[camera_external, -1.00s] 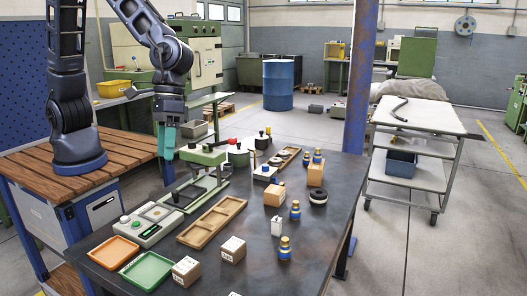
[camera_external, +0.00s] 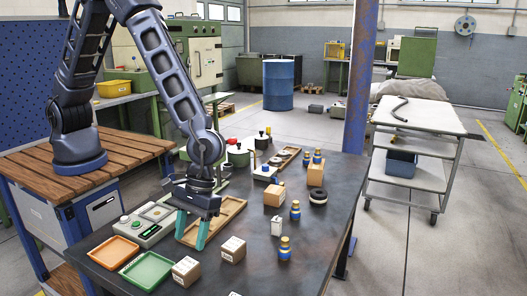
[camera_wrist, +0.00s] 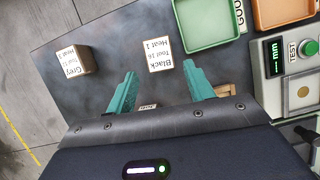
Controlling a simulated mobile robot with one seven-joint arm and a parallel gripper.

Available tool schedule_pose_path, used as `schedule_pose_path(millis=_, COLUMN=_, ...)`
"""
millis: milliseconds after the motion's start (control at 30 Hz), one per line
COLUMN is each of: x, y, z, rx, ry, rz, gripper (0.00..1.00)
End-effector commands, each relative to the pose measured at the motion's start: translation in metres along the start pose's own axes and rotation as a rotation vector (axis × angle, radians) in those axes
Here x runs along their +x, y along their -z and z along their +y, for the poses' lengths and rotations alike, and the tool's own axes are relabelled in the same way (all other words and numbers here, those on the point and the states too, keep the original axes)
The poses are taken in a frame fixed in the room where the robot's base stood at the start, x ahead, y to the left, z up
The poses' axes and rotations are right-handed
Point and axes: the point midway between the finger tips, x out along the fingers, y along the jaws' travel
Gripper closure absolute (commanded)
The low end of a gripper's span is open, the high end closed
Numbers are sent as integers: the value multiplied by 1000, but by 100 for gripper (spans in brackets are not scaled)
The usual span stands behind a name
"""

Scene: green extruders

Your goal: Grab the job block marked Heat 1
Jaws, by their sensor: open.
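My gripper (camera_external: 210,238) is open and empty, its teal fingers pointing down above the dark table. In the wrist view its fingertips (camera_wrist: 159,72) spread apart below a block (camera_wrist: 160,50) labelled Black, whose small last line appears to read Heat 1. This tan block with a white label also stands beside the green tray in the external view (camera_external: 186,271). Another block (camera_wrist: 73,61), labelled Grey, appears to read Heat 3. A third white-labelled block (camera_external: 233,249) stands right of my gripper; in the wrist view only a sliver (camera_wrist: 147,106) shows between the fingers, its text unreadable.
A green tray (camera_external: 146,272) and an orange tray (camera_external: 112,252) lie left of the blocks, with a test device (camera_external: 146,224) behind. A wooden tray (camera_external: 228,212) lies behind my gripper.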

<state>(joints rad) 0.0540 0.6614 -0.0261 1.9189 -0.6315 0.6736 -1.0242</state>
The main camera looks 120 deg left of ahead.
Motion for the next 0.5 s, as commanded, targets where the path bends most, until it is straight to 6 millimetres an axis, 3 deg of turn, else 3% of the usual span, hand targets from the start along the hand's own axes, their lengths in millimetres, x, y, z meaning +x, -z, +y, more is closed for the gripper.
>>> schedule_pose_path(millis=200, x=31, y=0, z=0, rx=1, ry=2, rz=0, gripper=47)
schedule_pose_path(millis=500, x=52, y=1, z=0, rx=1, ry=2, rz=0, gripper=47)
